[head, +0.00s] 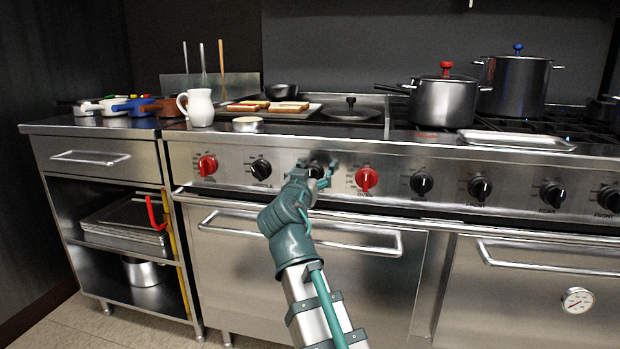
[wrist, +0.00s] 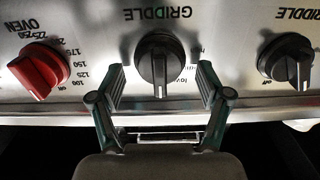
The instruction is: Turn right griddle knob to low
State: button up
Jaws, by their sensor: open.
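The right griddle knob (wrist: 160,65) is black and sits in the middle of the wrist view, where the panel appears upside down. Its white pointer line is toward the bottom of that picture; the word "low" is printed to its right. My gripper (wrist: 162,78) is open, with one finger on each side of the knob and visible gaps between. In the head view, my gripper (head: 320,172) is at the front panel and partly covers this knob (head: 316,160).
A red oven knob (wrist: 38,72) and the other griddle knob (wrist: 288,60) flank it in the wrist view. In the head view, an oven door handle (head: 350,243) runs below. Pots (head: 443,103) are at right.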

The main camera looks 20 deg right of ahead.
jog(key=c, duration=1.2)
jog(key=shift+n+p, duration=0.3)
jog(key=shift+p, duration=0.2)
jog(key=n+p, duration=0.2)
jog(key=p, duration=0.1)
jog(key=shift+r, duration=0.15)
jog(key=shift+w+a+f+n+p, duration=0.1)
jog(key=shift+n+p, duration=0.9)
jog(key=shift+n, duration=0.15)
jog(key=shift+a+f+n+p, duration=0.1)
jog(key=shift+n+p, duration=0.85)
jog(key=shift+n, duration=0.2)
jog(key=o, duration=1.2)
